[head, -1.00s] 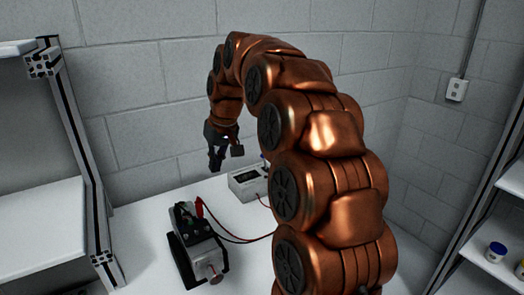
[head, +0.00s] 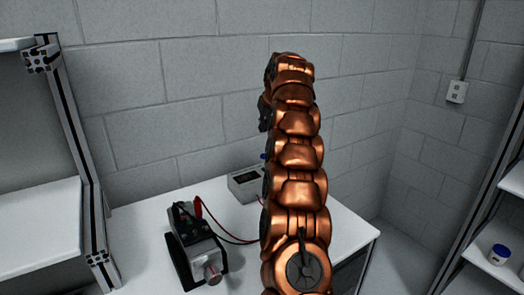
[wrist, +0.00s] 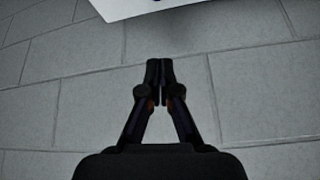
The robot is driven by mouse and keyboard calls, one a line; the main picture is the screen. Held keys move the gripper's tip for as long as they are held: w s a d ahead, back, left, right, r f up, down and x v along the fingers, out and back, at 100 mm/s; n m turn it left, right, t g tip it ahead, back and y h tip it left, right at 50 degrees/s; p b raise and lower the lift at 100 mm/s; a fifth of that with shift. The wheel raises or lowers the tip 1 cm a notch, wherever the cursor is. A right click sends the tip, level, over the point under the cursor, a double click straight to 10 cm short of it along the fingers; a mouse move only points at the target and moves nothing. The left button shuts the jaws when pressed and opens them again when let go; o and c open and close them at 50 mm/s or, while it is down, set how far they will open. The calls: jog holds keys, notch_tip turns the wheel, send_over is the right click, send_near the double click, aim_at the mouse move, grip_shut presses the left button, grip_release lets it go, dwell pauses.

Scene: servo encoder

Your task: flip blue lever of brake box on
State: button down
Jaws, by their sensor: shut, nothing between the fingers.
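The small grey box with a dark panel (head: 243,182), likely the brake box, sits on the white table near the wall; its right side is hidden behind my arm. A small blue tip (head: 263,156), perhaps the blue lever, shows at its upper right edge; its position cannot be told. My gripper (wrist: 159,68) is shut and empty in the wrist view, with the block wall behind it. In the head view only a dark part of my gripper (head: 264,114) shows left of my arm, above the box and apart from it.
A motor unit (head: 197,245) with red and black leads stands at the front left of the white table (head: 140,222). Shelving frames (head: 75,150) stand at left and right.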

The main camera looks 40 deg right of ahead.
jog(key=shift+d, duration=0.1)
dwell(0.3)
jog(key=p, duration=0.3)
send_over(262, 166)
jog(key=shift+f, duration=4.65)
jog(key=shift+s+f+b, duration=0.1)
jog(key=shift+f+b, duration=0.05)
jog(key=shift+b, duration=0.35)
